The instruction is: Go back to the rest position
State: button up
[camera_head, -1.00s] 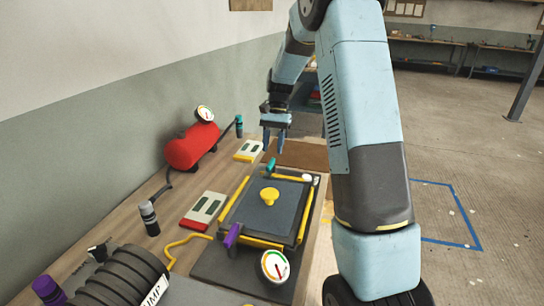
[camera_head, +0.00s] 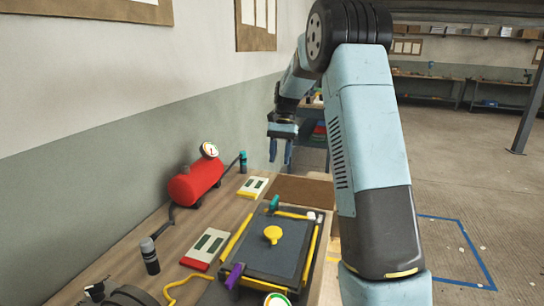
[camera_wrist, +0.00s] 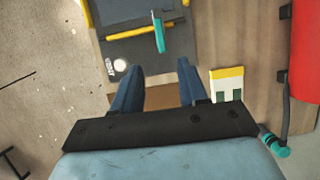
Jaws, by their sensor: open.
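My gripper (camera_head: 280,150) hangs above the far end of the workbench, fingers pointing down, open and empty. In the wrist view its two blue fingers (camera_wrist: 158,85) stand apart with nothing between them. Below and nearer lies the dark mould plate (camera_head: 272,248) with yellow edge strips and a yellow knob (camera_head: 273,235) on top. A teal handle (camera_head: 274,203) sits at its far edge, and it also shows in the wrist view (camera_wrist: 159,35). A purple handle (camera_head: 235,276) is at its near left corner.
A red tank (camera_head: 195,182) with a gauge stands by the wall. Two control boxes, one red and white (camera_head: 205,250) and one yellow and white (camera_head: 253,187), lie on the bench (camera_head: 170,262). A grey-capped bottle (camera_head: 149,256) stands front left. Open floor (camera_head: 450,190) lies to the right.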

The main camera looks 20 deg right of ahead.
jog(key=s+a+r+n+t+h, duration=0.1)
jog(key=s+r+n+t, duration=0.1)
jog(key=s+r, duration=0.6)
jog(key=s+a+r+n+t+h, duration=0.1)
jog(key=s+a+r+n+t, duration=0.2)
jog(key=s, duration=0.8)
jog(key=s+f+n+t, duration=0.1)
jog(key=s+t, duration=0.3)
jog(key=s, duration=1.4)
jog(key=shift+d+f+n+h, duration=0.2)
jog(key=shift+d+n+h, duration=0.1)
jog(key=shift+d+n, duration=0.15)
